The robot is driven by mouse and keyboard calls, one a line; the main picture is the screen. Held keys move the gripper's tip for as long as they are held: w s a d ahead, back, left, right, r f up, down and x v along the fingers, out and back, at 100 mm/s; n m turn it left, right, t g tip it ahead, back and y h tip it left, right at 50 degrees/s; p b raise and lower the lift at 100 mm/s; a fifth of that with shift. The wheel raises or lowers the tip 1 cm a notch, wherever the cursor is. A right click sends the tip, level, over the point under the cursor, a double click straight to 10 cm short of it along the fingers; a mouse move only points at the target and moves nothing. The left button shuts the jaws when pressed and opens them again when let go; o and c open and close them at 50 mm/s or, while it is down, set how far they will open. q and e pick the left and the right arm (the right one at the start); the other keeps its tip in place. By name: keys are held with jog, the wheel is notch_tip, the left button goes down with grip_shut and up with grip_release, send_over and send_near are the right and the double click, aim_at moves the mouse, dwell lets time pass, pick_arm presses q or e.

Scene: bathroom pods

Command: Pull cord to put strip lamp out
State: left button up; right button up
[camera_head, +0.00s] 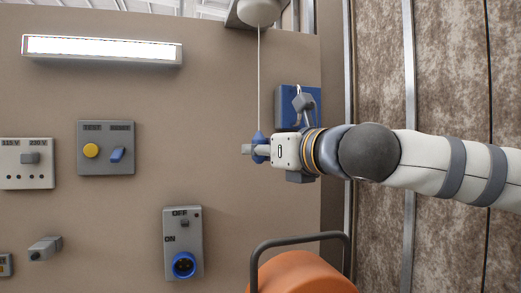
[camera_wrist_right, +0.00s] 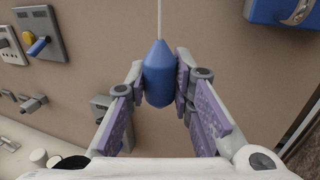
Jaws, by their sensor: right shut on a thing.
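The strip lamp (camera_head: 102,48) is on the wall at upper left of the head view and glows bright white. A thin white cord (camera_head: 259,80) hangs from a round pale ceiling switch (camera_head: 258,12). At its lower end is a blue pull (camera_wrist_right: 159,75), pointed at the top and rounded below. My right gripper (camera_head: 257,150) comes in from the right and is shut on the blue pull, with the purple finger pads on either side of it in the wrist view. The cord looks straight and vertical. My left gripper is not in view.
A blue box with a grey lever (camera_head: 287,108) is on the wall just above my right gripper. A panel with yellow and blue controls (camera_head: 106,147), a voltage socket plate (camera_head: 27,163) and an ON/OFF socket box (camera_head: 183,243) are to the left. An orange rounded object (camera_head: 300,273) stands below.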

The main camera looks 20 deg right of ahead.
jog(key=shift+f, duration=0.5)
jog(key=o, duration=1)
jog(key=shift+s+d+r, duration=0.1)
jog(key=shift+s+d, duration=0.05)
jog(key=shift+s, duration=3.85)
